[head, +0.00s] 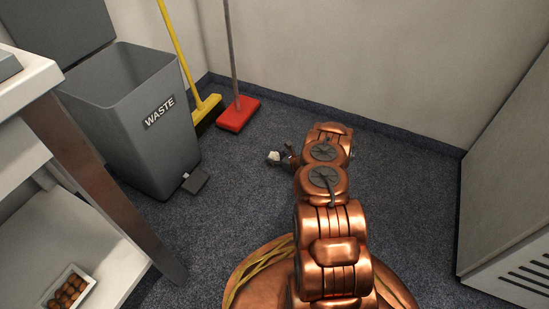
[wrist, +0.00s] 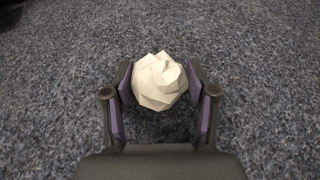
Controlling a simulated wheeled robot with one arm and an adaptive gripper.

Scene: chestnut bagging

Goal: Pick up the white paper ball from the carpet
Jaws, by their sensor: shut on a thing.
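The white paper ball (wrist: 160,82) is crumpled and faceted, and sits between the two fingers of my gripper (wrist: 160,88) in the wrist view. The fingers have purple inner pads and are shut on the ball from both sides. In the head view the ball (head: 273,157) shows small and pale at the tip of my gripper (head: 279,158), low over the carpet (head: 235,220). Whether the ball touches the carpet I cannot tell. My arm hides part of the gripper in the head view.
A grey waste bin (head: 120,125) with its lid up and a pedal stands at the left. A yellow broom (head: 180,50) and a red-headed broom (head: 237,114) lean at the wall. A shelf unit (head: 90,160) is at left, a grey cabinet (head: 510,190) at right.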

